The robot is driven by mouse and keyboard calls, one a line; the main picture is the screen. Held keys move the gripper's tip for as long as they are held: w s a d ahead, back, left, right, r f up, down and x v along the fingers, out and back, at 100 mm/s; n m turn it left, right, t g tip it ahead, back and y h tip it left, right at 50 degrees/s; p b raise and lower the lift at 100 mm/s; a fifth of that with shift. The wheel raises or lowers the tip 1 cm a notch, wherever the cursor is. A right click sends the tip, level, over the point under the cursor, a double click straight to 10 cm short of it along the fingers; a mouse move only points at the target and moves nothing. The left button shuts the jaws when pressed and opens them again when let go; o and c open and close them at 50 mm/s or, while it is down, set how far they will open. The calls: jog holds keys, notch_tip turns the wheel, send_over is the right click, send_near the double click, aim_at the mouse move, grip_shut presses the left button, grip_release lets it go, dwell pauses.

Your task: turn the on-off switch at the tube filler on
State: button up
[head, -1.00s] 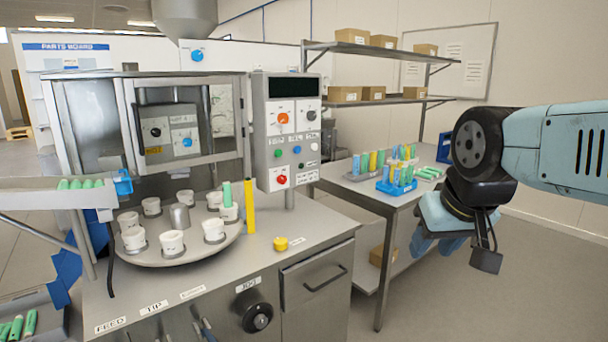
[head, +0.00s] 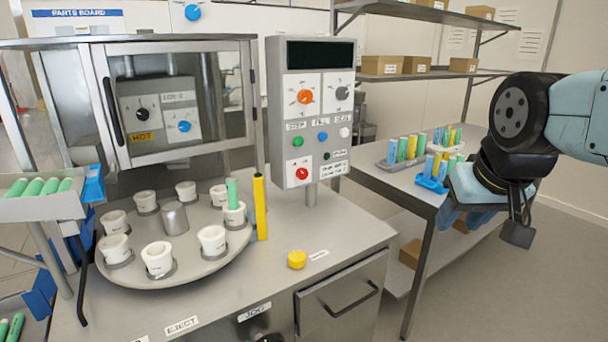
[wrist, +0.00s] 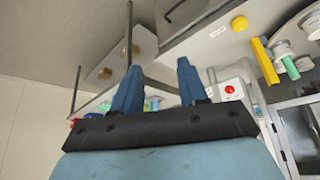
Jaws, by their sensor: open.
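The tube filler's control panel (head: 310,115) stands upright at the middle of the head view. It carries an orange knob (head: 305,97), a grey knob (head: 342,93), a green button (head: 298,142), a blue button (head: 322,136), a white button (head: 344,132) and a red button (head: 302,174). I cannot tell which control is the on-off switch; the small labels are unreadable. My gripper (head: 462,220) is open and empty, well right of the panel and apart from it. In the wrist view its two blue fingers (wrist: 158,68) stand apart, and the red button (wrist: 229,89) shows beyond them.
A turntable (head: 205,265) with white cups stands left of the panel. A yellow post (head: 260,205) and a yellow button (head: 297,260) are on the cabinet top. A side table (head: 400,190) with coloured tubes stands behind my gripper. The floor at right is clear.

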jog(key=shift+o, duration=1.5)
jog(key=shift+w, duration=0.4)
jog(key=shift+o, duration=0.7)
jog(key=w+f+n+t, duration=0.1)
jog(key=w+t, duration=0.2)
jog(key=w, duration=1.1)
jog(key=shift+a+f, duration=0.35)
jog(key=shift+a, duration=0.1)
jog(key=n+t+y, duration=0.6)
jog(key=y, duration=0.4)
send_near(304, 174)
jog(key=x, duration=0.8)
jog(key=shift+w+a, duration=0.2)
jog(key=shift+w, duration=0.1)
